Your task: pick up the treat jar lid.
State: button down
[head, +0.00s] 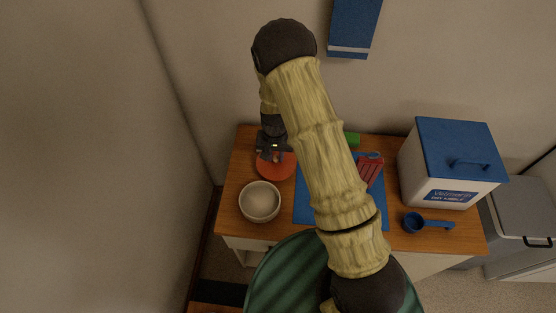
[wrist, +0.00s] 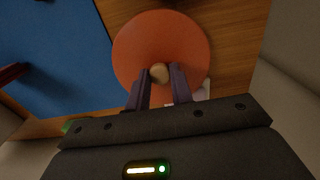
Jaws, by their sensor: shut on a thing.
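The treat jar lid is a round orange-red disc (head: 275,170) at the left of the wooden cabinet top, behind a pale bowl. In the wrist view the lid (wrist: 160,35) shows from above with a small tan knob (wrist: 159,72) at its middle. My gripper (head: 276,155) is over the lid; in the wrist view its two dark fingers (wrist: 160,76) are closed on either side of the knob. I cannot tell whether the lid rests on something or is raised; what is beneath it is hidden.
The pale bowl (head: 260,202) stands close in front of the lid. A blue mat (head: 306,205) with a red item (head: 370,170) lies to the right, partly behind my arm. A white bin with blue lid (head: 455,150) and a blue scoop (head: 415,223) are farther right.

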aim_at(276, 158)
notch_tip(276, 158, up, 7)
jog(key=shift+f, duration=0.15)
jog(key=shift+s+d, duration=0.1)
dwell(0.6)
